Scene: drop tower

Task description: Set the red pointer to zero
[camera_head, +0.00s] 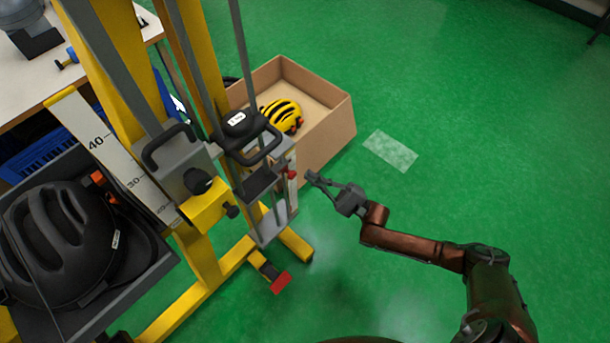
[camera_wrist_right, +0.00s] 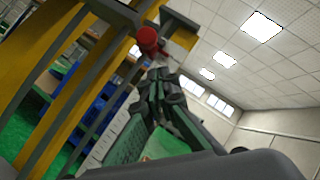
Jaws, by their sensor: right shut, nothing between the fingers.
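The red pointer shows as a small red knob (camera_head: 292,174) at the lower part of the drop tower (camera_head: 207,205), beside a narrow pale strip. It shows larger in the right wrist view (camera_wrist_right: 147,38), at the upper middle. A white scale (camera_head: 112,160) with 40 and 30 readable runs down the tower's left side. I cannot read the value at the pointer. My right gripper (camera_head: 311,177) is shut and empty, just right of the red knob in the head view and apart from it. Its fingertips show below the knob in the right wrist view (camera_wrist_right: 160,76). My left gripper is not in view.
A black helmet (camera_head: 62,240) sits in a grey tray at the left. A cardboard box (camera_head: 330,131) holding a yellow-and-black helmet (camera_head: 283,116) stands behind the tower. A red foot pedal (camera_head: 281,283) is at the tower's base. Green floor at the right is largely clear.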

